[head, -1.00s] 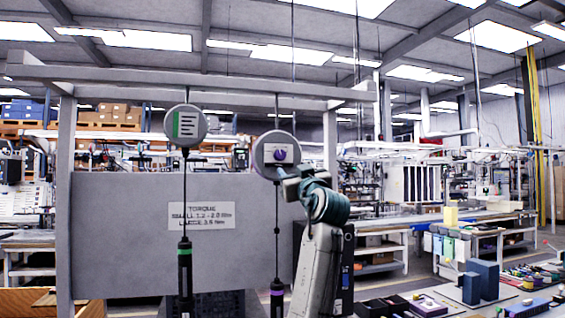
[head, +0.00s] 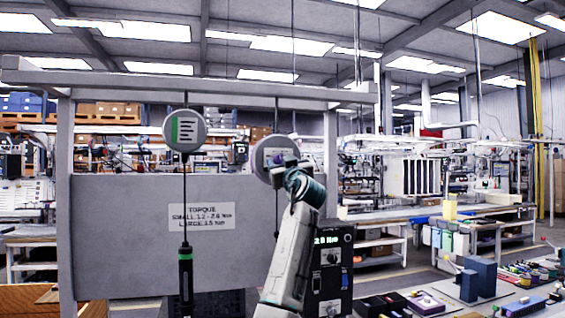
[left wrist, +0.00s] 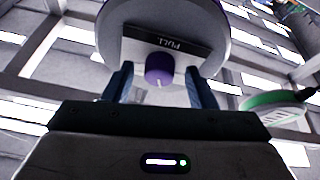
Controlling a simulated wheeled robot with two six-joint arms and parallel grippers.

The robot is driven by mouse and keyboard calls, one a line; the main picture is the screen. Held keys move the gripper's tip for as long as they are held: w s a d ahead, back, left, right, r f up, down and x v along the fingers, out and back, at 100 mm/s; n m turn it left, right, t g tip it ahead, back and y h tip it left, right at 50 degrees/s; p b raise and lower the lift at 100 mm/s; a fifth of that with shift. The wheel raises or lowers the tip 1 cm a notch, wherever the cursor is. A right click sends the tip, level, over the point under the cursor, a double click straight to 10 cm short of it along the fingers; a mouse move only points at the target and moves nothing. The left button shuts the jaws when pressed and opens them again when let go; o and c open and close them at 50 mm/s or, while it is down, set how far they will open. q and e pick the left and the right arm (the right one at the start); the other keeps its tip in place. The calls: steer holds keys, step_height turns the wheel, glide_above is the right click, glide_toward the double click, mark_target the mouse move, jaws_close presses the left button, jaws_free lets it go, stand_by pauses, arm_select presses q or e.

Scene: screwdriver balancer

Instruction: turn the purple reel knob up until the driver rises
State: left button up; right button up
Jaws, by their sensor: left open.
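The reel with the purple knob (left wrist: 160,68) is a round grey disc (head: 268,150) hanging from the overhead beam. In the left wrist view the knob sits below a dark label reading "PULL". My left gripper (left wrist: 160,88) is open, with one finger on each side of the knob and visible gaps to it. In the head view my left gripper (head: 284,168) is in front of the reel and covers the knob. A cable hangs below this reel. The driver on it is hidden behind my arm.
A second reel (head: 185,129) with a green stripe hangs to the left, holding a green-banded driver (head: 185,270). A grey panel with a torque sign (head: 201,216) stands behind. A dark box with a green readout (head: 332,270) stands right of my arm.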

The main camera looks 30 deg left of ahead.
steer(key=shift+d, duration=0.1)
arm_select(q)
steer(key=c, duration=1)
steer(key=shift+o, duration=0.2)
arm_select(e)
steer(key=shift+w+d, duration=0.15)
steer(key=shift+d, duration=0.15)
